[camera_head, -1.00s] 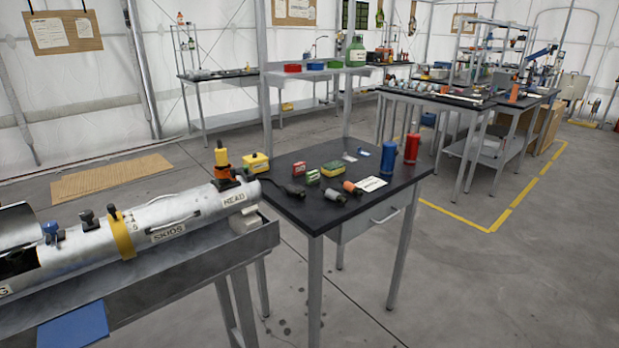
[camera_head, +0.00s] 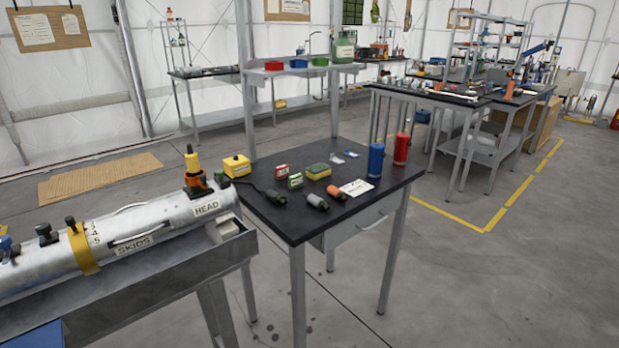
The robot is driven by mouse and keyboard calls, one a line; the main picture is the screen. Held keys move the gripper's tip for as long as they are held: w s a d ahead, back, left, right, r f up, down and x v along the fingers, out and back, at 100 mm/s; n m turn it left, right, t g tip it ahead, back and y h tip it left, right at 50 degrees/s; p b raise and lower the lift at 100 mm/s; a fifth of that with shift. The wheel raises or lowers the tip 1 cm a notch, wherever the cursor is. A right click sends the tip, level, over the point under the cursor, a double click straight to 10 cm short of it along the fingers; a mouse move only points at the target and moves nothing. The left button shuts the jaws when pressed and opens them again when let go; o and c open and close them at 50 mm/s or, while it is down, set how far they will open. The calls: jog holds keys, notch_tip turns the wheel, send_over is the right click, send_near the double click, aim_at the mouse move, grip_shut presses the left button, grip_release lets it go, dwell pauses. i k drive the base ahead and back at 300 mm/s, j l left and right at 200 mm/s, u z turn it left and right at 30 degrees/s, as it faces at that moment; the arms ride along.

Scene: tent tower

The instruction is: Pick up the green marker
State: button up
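I cannot make out a clear green marker in the head view. On the black-topped table (camera_head: 262,216) stand a small green box (camera_head: 295,181) and a green-and-yellow block (camera_head: 318,172). Two short cylinders lie at the front of the table, one grey with a dark end (camera_head: 316,201) and one with an orange body (camera_head: 336,191). Which of these, if any, is the marker I cannot tell. My gripper is not in view.
The table also holds a yellow box (camera_head: 237,166), a red box (camera_head: 281,171), a white card (camera_head: 356,188), a blue cylinder (camera_head: 375,160) and a red cylinder (camera_head: 401,149). A bench with a long metal tube (camera_head: 150,222) stands at left. Floor is open at right.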

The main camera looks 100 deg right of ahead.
aim_at(295, 181)
jog(key=k+l, duration=0.3)
jog(key=l, duration=0.15)
jog(key=k+l+z, duration=0.1)
jog(key=k+l, duration=0.15)
jog(key=l, duration=0.2)
jog(key=k+l, duration=0.3)
jog(key=l, duration=0.15)
jog(key=k+l+z, duration=0.1)
jog(key=k+l, duration=0.15)
jog(key=l, duration=0.2)
jog(key=k+l+z, duration=0.1)
jog(key=k+l, duration=0.15)
jog(key=l, duration=0.25)
jog(key=k+l, duration=0.25)
jog(key=l, duration=0.25)
jog(key=k+l+z, duration=0.1)
jog(key=k+l, duration=0.15)
jog(key=l, duration=0.25)
jog(key=k+l, duration=0.2)
jog(key=l, duration=0.3)
